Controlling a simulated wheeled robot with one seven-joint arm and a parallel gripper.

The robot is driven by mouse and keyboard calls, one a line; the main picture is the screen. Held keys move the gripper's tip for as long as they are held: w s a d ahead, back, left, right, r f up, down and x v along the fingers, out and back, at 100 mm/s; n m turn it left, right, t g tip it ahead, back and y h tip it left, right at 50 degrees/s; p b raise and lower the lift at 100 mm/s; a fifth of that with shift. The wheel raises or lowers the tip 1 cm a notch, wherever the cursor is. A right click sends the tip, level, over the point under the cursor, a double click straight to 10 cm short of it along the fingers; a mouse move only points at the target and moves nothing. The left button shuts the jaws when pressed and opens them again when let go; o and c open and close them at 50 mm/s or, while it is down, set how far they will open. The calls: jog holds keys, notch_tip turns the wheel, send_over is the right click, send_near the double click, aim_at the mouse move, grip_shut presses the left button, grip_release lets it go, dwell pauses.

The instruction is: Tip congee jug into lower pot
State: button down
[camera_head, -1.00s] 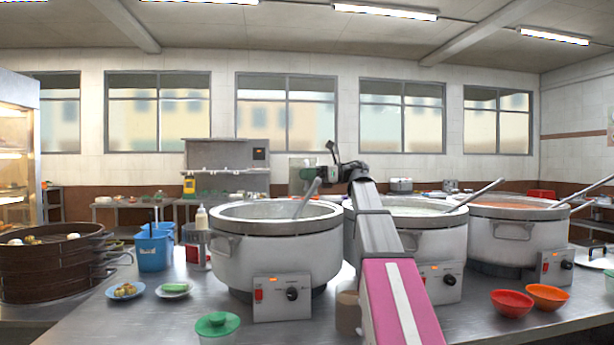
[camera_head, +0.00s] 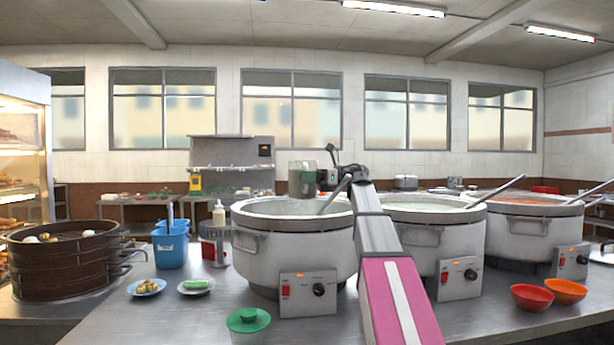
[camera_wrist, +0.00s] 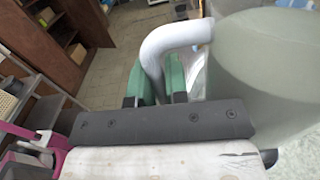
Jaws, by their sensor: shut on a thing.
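The congee jug (camera_head: 301,180) is a translucent grey-green vessel above the far rim of the left pot (camera_head: 262,255). It looks roughly upright; its contents are not visible. My gripper (camera_head: 327,179) is at its right side. In the wrist view, the green fingers of my gripper (camera_wrist: 160,85) are shut on the pale handle of the jug (camera_wrist: 255,70). The left pot has a ladle in it, and its level is hard to see. The middle pot (camera_head: 420,247) shows pale congee near its rim. I cannot tell which pot is the lower one.
A third pot (camera_head: 525,238) with reddish contents stands at right. Ladle handles stick up from the pots. Two bowls (camera_head: 532,297) sit front right.

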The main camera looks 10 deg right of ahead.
aim_at(305, 163)
jog(key=shift+f, duration=1.45)
jog(key=shift+r+m, duration=2)
jog(key=shift+r, duration=0.3)
jog(key=shift+w+r+m, duration=0.35)
jog(key=shift+r+m, duration=0.25)
jog(key=shift+m, duration=0.15)
jog(key=shift+w+r+m, duration=0.3)
jog(key=shift+r+m, duration=0.25)
jog(key=shift+m, duration=0.2)
jog(key=shift+w+r+m, duration=0.35)
jog(key=shift+w+m, duration=0.2)
jog(key=shift+m, duration=0.25)
jog(key=shift+w+r+m, duration=0.3)
jog(key=shift+w+m, duration=0.25)
jog(key=shift+m, duration=0.25)
jog(key=w+f+m, duration=0.1)
jog(key=w+m, duration=0.9)
jog(key=w, duration=0.1)
jog(key=shift+f, duration=0.2)
jog(key=shift+w, duration=0.15)
